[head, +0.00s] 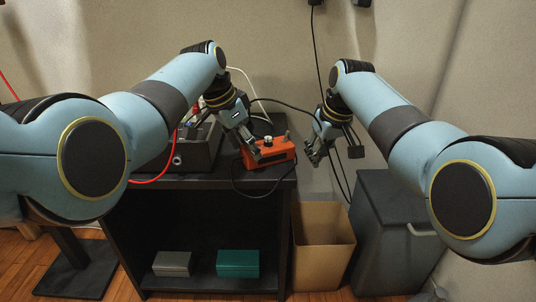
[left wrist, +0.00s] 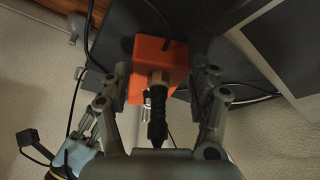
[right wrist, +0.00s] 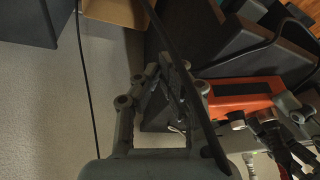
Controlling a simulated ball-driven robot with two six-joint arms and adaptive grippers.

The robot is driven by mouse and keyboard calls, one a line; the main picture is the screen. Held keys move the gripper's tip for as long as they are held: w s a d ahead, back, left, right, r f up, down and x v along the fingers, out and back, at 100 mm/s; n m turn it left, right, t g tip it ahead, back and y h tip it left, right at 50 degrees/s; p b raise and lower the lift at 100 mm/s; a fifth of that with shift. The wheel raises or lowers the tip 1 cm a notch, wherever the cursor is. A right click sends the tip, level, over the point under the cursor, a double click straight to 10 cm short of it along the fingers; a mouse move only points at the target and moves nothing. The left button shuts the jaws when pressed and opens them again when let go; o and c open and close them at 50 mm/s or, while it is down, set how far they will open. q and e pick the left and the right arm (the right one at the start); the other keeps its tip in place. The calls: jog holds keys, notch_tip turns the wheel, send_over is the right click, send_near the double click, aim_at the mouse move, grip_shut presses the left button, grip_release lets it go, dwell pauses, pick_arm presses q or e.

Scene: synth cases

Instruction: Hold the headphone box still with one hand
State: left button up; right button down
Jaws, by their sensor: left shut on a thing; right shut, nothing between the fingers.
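The orange headphone box (head: 266,154) sits near the front right corner of the dark shelf top. My left gripper (head: 252,147) is shut on it. In the left wrist view the fingers (left wrist: 160,82) lie on either side of the orange box (left wrist: 152,48), and a dark plug-like part stands out from its face. My right gripper (head: 322,150) is shut and empty, to the right of the box and apart from it. The right wrist view shows its closed fingers (right wrist: 165,78) with the orange box (right wrist: 238,102) off to the right. The box's far side is hidden.
A dark open case (head: 196,150) stands left of the box. Black cables (head: 318,70) hang along the wall and loop in front of the shelf. Below are a grey box (head: 172,263), a green box (head: 238,263), a tan bin (head: 322,245) and a dark bin (head: 393,235).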

pick_arm(q)
jog(key=shift+f, duration=0.1)
pick_arm(e)
jog(key=w+a+r+n, duration=0.1)
jog(key=w+a+r, duration=0.1)
jog(key=r, duration=0.5)
jog(key=w+a+r+n, duration=0.1)
jog(key=w+a+r, duration=0.15)
jog(key=r, duration=0.45)
notch_tip(320, 180, down, 6)
jog(key=shift+w+d+f+t, duration=0.2)
jog(key=shift+d+t, duration=0.1)
jog(key=shift+d, duration=0.05)
pick_arm(q)
jog(key=shift+s, duration=0.1)
pick_arm(e)
jog(key=shift+f, duration=0.1)
jog(key=shift+f, duration=1.6)
jog(key=shift+s+a+f, duration=0.1)
jog(key=shift+s+a, duration=0.3)
jog(key=shift+a, duration=0.4)
jog(key=shift+d, duration=0.15)
notch_tip(320, 180, up, 8)
jog(key=d, duration=0.1)
jog(key=shift+w, duration=0.35)
dwell(0.5)
